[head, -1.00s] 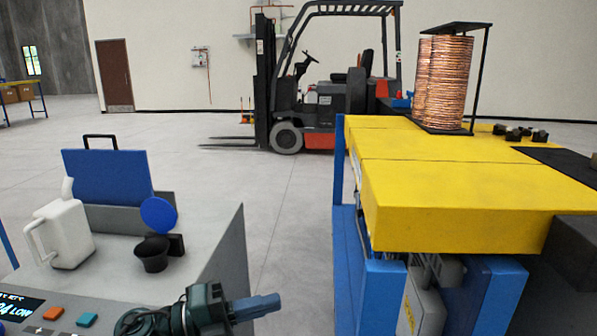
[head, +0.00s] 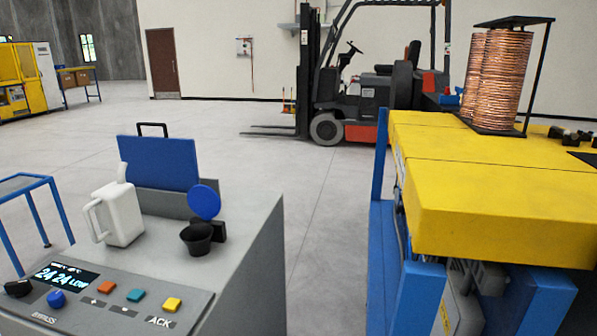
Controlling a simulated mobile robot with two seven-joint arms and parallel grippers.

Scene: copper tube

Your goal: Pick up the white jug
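The white jug (head: 122,213) stands upright on the grey top of a machine at the left. Its handle is on its left side, and a spout rises at its top. It stands in front of a blue panel (head: 160,163) and to the left of a small black cup (head: 196,238). Neither of my grippers shows in the head view now, and nothing is touching the jug.
The grey machine (head: 262,262) has a control panel with a lit display and coloured buttons at its front. A yellow-topped machine (head: 490,225) with copper coils (head: 492,80) stands at the right. Open floor (head: 320,205) lies between them. A forklift (head: 370,95) is behind.

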